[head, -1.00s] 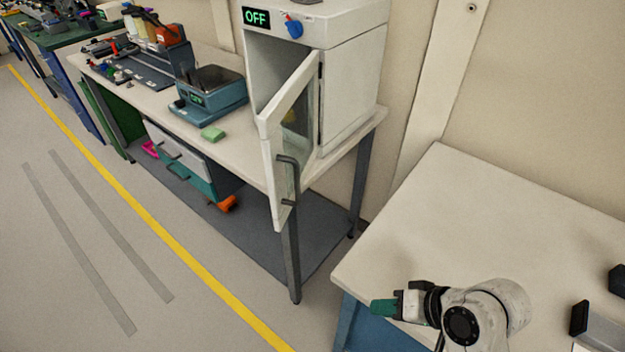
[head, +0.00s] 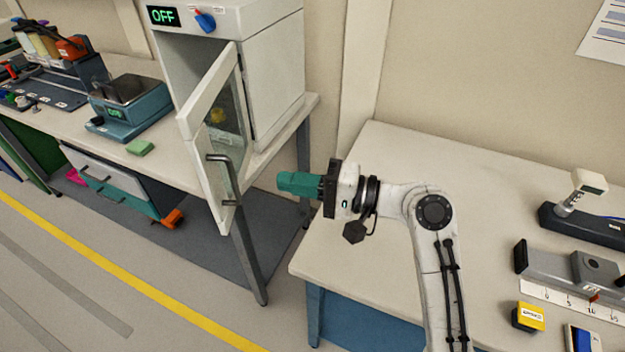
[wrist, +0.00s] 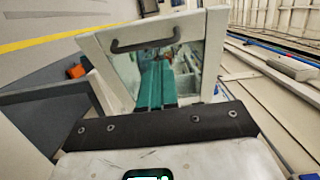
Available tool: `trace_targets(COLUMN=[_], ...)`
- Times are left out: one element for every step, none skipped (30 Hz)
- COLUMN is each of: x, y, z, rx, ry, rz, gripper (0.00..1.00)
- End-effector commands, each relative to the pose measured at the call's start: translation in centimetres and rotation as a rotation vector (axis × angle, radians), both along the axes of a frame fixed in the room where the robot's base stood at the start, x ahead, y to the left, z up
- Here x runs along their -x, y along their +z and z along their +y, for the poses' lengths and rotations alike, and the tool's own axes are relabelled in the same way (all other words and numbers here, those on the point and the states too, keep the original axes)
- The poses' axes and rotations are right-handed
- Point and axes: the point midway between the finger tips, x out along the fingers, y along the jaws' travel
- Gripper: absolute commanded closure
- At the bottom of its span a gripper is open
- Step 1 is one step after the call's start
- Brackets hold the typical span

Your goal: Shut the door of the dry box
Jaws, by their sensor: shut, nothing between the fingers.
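The dry box (head: 275,75) is a white cabinet on the bench, with a green OFF display and a blue knob on its front. Its white-framed glass door (head: 190,122) stands wide open, swung out past the bench's front edge. The door has a dark bar handle (head: 222,178), which also shows in the wrist view (wrist: 143,44). My gripper (head: 282,182), with teal fingers, is shut and empty. In the head view it is right of the door and handle, pointing left towards them. In the wrist view the fingers (wrist: 156,85) point at the door's glass; I cannot tell whether they touch it.
A teal balance (head: 130,108) and a green block (head: 140,147) are on the dry box's bench (head: 165,160). A second table (head: 385,150) at right holds instruments and a yellow box (head: 530,317). Floor is open left of the yellow line.

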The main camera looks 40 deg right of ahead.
Motion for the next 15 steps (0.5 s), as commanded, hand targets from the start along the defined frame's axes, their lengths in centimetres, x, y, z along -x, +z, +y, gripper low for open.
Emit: trace_targets(x=[-0.8,-1.3,-1.9,-2.3,-2.7,-3.3,-3.7,-4.0,-4.4,-4.7,-5.0,-5.3,-5.5,-5.7,-5.9], y=[0.2,0.2,0.2,0.2,0.1,0.2,0.2,0.2,0.1,0.1,0.1,0.1,0.0,0.0,0.0], z=[0.8,1.2,1.6,2.0,2.4,2.8,3.1,3.4,3.7,4.0,4.2,4.5,4.7,4.8,4.9], rx=[0.001,0.001,0.001,0.001,0.001,0.002,0.002,0.001,0.001,0.003,0.002,0.001,0.001,0.002,0.003], ry=[0.004,0.004,0.003,0.003,0.004,0.002,0.003,0.003,0.002,0.001,0.001,0.001,0.002,0.002,0.001], rz=[0.000,-0.001,0.000,0.000,0.002,-0.001,0.001,0.000,0.000,0.002,0.001,0.000,0.000,0.001,0.000], gripper=[1.00,1.00,1.00,1.00,1.00,1.00,1.00,1.00,1.00,1.00,1.00,1.00,1.00,1.00,1.00])
